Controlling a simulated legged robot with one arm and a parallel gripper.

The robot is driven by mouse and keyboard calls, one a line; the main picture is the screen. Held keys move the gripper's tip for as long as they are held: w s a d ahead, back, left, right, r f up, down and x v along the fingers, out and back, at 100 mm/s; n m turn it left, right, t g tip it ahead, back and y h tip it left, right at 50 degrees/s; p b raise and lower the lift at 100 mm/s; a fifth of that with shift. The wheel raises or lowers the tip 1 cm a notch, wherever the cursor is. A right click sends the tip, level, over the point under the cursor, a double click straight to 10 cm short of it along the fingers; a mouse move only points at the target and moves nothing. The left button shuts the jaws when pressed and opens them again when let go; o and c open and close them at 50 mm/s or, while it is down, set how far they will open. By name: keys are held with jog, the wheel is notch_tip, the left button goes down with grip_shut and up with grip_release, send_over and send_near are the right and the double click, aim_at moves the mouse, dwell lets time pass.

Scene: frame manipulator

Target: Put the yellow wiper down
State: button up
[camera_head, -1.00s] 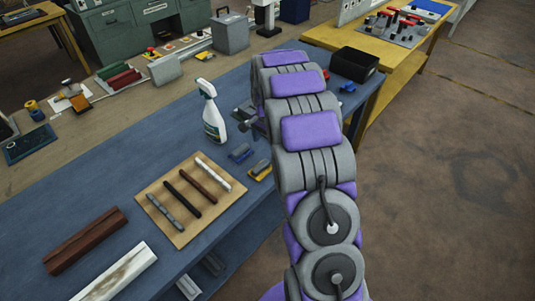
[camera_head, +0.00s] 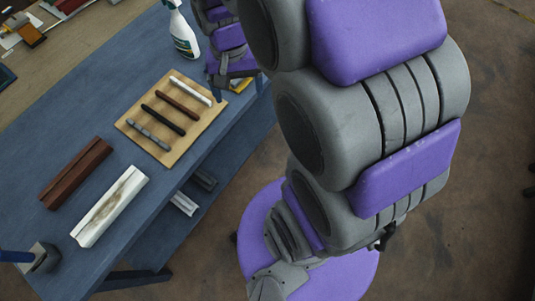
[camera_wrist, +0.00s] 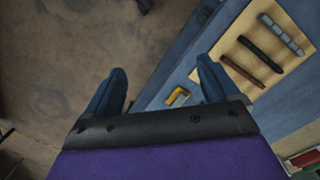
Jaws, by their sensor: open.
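The yellow wiper (camera_head: 241,85) lies on the blue workbench near its front edge, partly hidden behind my gripper in the head view. In the wrist view a small yellow piece of the wiper (camera_wrist: 179,97) shows between my fingers, near the bench edge. My gripper (camera_wrist: 160,82) is open, with its two dark blue fingers wide apart and nothing held between them. The gripper points down at the bench edge, apparently above the wiper; the exact gap cannot be told.
A wooden board (camera_head: 133,124) with several stick-like pieces lies left of the gripper. A spray bottle (camera_head: 183,36) stands behind it. A brown bar (camera_head: 76,172) and a white bar (camera_head: 110,206) lie on the bench (camera_head: 60,130). Open floor lies to the right.

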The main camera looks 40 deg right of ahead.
jog(key=s+a+n, duration=0.2)
jog(key=s+n, duration=0.1)
jog(key=s, duration=0.6)
jog(key=s+a+n, duration=0.2)
jog(key=s, duration=0.7)
jog(key=shift+a+n+g, duration=0.2)
jog(key=shift+n+g, duration=0.2)
jog(key=shift+d, duration=0.1)
